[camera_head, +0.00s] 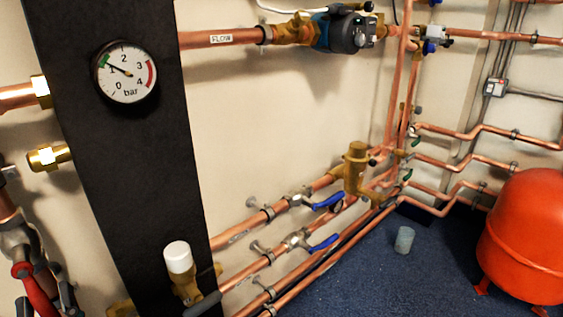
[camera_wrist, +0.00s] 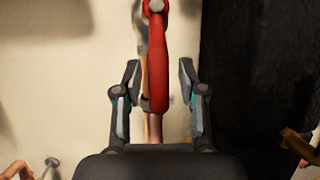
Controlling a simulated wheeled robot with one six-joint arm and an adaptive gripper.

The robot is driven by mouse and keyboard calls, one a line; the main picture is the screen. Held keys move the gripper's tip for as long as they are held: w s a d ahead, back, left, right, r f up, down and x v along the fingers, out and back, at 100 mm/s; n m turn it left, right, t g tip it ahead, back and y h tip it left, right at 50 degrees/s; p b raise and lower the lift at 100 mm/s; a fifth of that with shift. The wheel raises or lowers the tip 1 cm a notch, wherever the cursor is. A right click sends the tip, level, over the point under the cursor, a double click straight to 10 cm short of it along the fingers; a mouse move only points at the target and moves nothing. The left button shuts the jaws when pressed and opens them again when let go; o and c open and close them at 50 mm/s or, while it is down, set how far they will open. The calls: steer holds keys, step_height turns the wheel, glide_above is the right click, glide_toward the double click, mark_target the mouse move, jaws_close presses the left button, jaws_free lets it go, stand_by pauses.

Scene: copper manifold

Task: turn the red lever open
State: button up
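The red lever (camera_wrist: 159,62) hangs down from a bolt at the top middle of the wrist view, in front of a copper pipe. It also shows at the lower left edge of the head view (camera_head: 33,285), below a grey metal valve body (camera_head: 15,240). My gripper (camera_wrist: 159,80) is open, with one finger on each side of the lever's lower part. There is a visible gap between each finger and the lever. I cannot tell how deep the lever sits between the fingers. In the head view only dark finger parts (camera_head: 66,293) show at the lower left.
A black panel (camera_head: 130,150) with a pressure gauge (camera_head: 124,71) stands right of the lever. A brass fitting (camera_head: 48,157) sticks out left of the panel. A white-capped valve (camera_head: 178,258) is low on the panel. Blue-handled valves (camera_head: 328,202) and a red tank (camera_head: 525,235) are farther right.

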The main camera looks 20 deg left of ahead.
mark_target(32, 288)
step_height(32, 288, up, 10)
steer(key=shift+r, duration=0.1)
stand_by(0.7)
stand_by(0.3)
